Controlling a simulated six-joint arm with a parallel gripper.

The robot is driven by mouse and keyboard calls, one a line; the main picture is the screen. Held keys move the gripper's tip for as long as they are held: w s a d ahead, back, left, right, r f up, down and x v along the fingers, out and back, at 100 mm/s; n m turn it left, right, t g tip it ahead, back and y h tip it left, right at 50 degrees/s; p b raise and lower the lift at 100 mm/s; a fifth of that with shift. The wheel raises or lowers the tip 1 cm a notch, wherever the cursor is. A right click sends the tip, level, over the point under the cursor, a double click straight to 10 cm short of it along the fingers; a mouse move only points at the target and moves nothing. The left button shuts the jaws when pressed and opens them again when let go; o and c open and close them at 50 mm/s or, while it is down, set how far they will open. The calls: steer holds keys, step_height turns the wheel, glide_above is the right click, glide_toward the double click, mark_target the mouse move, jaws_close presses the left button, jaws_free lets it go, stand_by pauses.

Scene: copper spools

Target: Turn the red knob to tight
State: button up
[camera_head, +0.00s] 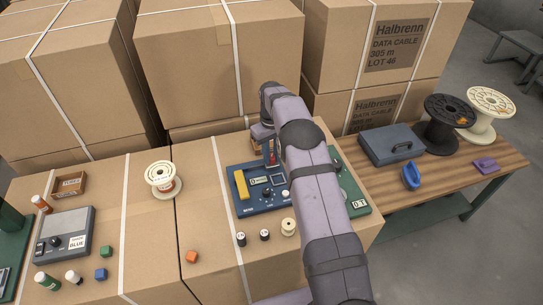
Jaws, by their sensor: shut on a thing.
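The red knob (272,157) shows as a small upright patch of red at the back right of a blue panel (239,207). My gripper (271,163) points down over it and is shut on it. My arm and fingers hide much of the knob, so its marks and how far it is turned cannot be read. The panel also has a yellow handle or block (241,184), a small display (260,181) and a black dial (267,194).
A green device (361,207) lies right of my arm, partly hidden. Small spools (264,235) stand in front of the panel. A copper spool (163,180) and an orange cube (192,257) lie left. Tall cartons (190,60) rise close behind.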

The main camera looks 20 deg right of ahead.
mark_target(271, 157)
steer(key=m, duration=0.5)
steer(key=shift+m+b, duration=0.3)
steer(key=m, duration=0.5)
steer(key=shift+m, duration=0.4)
steer(key=o, duration=1.1)
steer(key=shift+c, duration=0.2)
steer(key=shift+r, duration=0.15)
step_height(271, 157, up, 7)
steer(key=shift+f+b, duration=0.1)
steer(key=shift+b, duration=0.85)
